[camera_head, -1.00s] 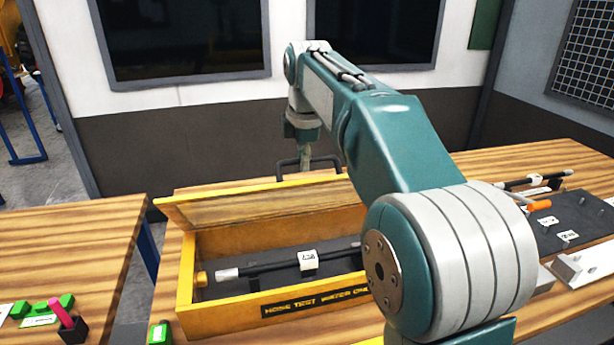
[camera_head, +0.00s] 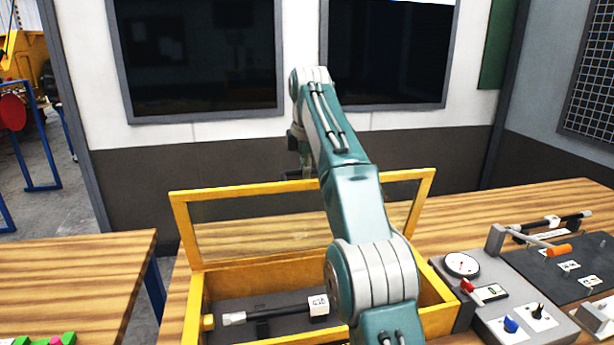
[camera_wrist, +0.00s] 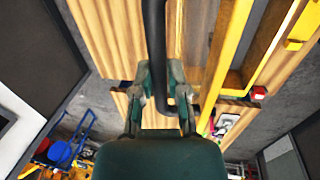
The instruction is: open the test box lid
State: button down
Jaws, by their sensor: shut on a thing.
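The yellow test box (camera_head: 195,310) stands on the wooden bench. Its lid (camera_head: 183,226), a yellow frame with a clear pane, is raised steeply at the back edge of the box. My gripper (camera_wrist: 158,78) is shut on the dark lid handle (camera_wrist: 153,28), which passes between its fingers in the wrist view. In the head view the gripper sits behind the lid's top edge and is small and dim. My arm crosses in front of the lid and hides part of it. The yellow lid frame also shows at the right of the wrist view (camera_wrist: 228,60).
A grey gauge panel (camera_head: 490,318) with knobs stands close to the right of the box. A dark board (camera_head: 550,265) lies beyond it. Dark windows and a wall stand behind the bench.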

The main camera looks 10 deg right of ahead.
jog(key=shift+w, duration=0.75)
jog(key=shift+r, duration=0.1)
jog(key=c, duration=0.7)
grip_release()
jog(key=shift+o, duration=0.2)
